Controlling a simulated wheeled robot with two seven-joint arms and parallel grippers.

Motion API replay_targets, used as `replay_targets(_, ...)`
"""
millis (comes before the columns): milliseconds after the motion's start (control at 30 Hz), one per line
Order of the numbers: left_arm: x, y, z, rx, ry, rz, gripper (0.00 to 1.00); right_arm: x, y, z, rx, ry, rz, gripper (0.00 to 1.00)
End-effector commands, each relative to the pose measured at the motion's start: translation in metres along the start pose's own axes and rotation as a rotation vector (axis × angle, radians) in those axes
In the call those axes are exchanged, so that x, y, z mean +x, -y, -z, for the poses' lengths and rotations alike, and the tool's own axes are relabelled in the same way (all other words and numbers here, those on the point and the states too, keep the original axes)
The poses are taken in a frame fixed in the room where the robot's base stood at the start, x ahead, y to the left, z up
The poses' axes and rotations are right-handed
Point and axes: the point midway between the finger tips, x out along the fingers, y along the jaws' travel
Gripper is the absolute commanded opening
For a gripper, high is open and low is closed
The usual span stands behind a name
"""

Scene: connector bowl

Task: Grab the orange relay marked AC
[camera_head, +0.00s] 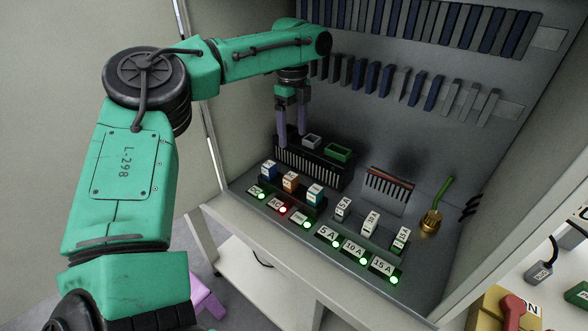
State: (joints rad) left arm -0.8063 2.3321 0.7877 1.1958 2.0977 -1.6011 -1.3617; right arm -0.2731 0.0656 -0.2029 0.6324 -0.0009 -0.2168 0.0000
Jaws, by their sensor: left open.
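The orange relay (290,183) stands in the front left row of the cabinet floor, between a blue relay (268,171) on its left and a teal-blue relay (315,195) on its right. Each has a white top with print too small to read. The plate in front of the orange relay reads AC (276,204) and has a red light beside it. My left gripper (292,138) points down with its purple fingers apart and nothing between them. It is above and behind the relay row, over a black slotted block. My right gripper is not in view.
The black slotted block (310,166) carries a grey and a green socket. White fuses (370,222) stand right of the relays behind plates reading 5A, 10A and 15A with green lights. A brass piece with a green stem (431,220) stands further right. Cabinet walls close both sides.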

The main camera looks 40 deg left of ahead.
Motion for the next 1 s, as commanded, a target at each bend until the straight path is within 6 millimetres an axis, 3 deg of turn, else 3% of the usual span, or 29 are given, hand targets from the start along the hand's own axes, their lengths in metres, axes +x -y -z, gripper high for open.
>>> replay_targets(100, 0.026, -0.001, 0.0, 0.0, -0.001, -0.004, 0.8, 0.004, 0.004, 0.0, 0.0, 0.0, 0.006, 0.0)
replay_targets(300, 0.075, -0.001, -0.001, -0.002, 0.0, -0.003, 0.8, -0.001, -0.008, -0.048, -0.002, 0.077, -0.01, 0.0)
replay_targets(367, 0.084, -0.001, -0.001, -0.003, 0.001, -0.003, 0.8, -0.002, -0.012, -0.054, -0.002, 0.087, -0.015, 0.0)
replay_targets(467, 0.095, -0.001, 0.0, -0.003, 0.002, -0.003, 0.8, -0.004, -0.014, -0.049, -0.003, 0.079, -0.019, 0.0)
replay_targets(667, 0.132, -0.001, 0.001, -0.003, 0.003, -0.004, 0.8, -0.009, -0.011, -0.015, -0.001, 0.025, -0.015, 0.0)
replay_targets(933, 0.141, -0.001, 0.001, -0.004, 0.003, 0.0, 0.8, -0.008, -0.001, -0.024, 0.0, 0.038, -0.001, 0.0)
replay_targets(1000, 0.141, -0.001, 0.001, -0.004, 0.003, 0.0, 0.53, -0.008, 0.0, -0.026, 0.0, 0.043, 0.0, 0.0)
